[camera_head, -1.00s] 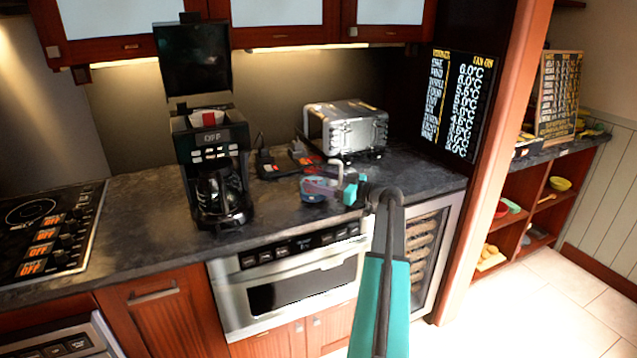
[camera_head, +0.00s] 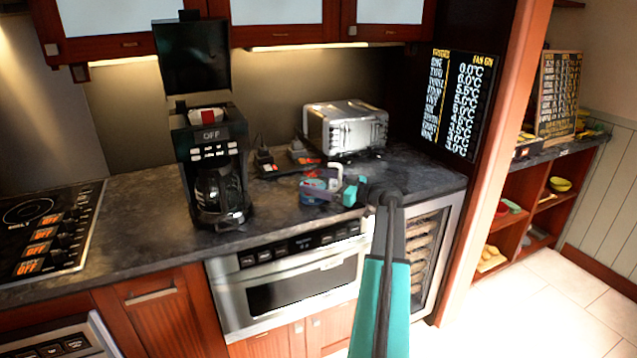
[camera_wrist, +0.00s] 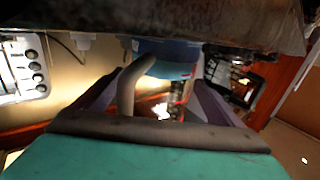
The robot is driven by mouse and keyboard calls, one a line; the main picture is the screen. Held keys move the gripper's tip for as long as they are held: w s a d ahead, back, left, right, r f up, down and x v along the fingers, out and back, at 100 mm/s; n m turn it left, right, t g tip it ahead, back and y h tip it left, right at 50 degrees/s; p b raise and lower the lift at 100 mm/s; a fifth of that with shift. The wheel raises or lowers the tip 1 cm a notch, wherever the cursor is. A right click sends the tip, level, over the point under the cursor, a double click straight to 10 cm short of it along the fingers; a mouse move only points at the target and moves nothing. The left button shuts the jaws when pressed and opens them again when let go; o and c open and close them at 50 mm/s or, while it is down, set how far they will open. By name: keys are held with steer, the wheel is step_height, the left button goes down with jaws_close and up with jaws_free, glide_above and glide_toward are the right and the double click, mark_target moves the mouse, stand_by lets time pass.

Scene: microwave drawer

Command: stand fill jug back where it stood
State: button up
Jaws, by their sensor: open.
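The fill jug (camera_head: 314,191), a small bluish vessel, appears to stand on the dark counter in front of the toaster. In the wrist view a blue rounded body (camera_wrist: 165,70), likely the jug, shows beyond the fingers. My gripper (camera_head: 344,187) is open beside the jug's right side in the head view. In the wrist view its two fingers (camera_wrist: 158,103) are spread apart. A curved grey-brown piece shows between them; I cannot tell whether it is the jug's handle. Whether the fingers touch the jug is not clear.
A coffee maker (camera_head: 215,165) with a glass carafe and raised lid stands left of the jug. A toaster (camera_head: 345,128) stands behind it, with sockets and plugs (camera_head: 290,158) nearby. The counter (camera_head: 140,210) is clear between the hob (camera_head: 50,230) and coffee maker.

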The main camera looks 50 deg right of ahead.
steer(key=shift+s+f, duration=0.1)
steer(key=b+v, duration=0.3)
steer(key=v, duration=1)
steer(key=shift+s, duration=0.3)
steer(key=shift+d, duration=0.1)
steer(key=shift+r, duration=0.2)
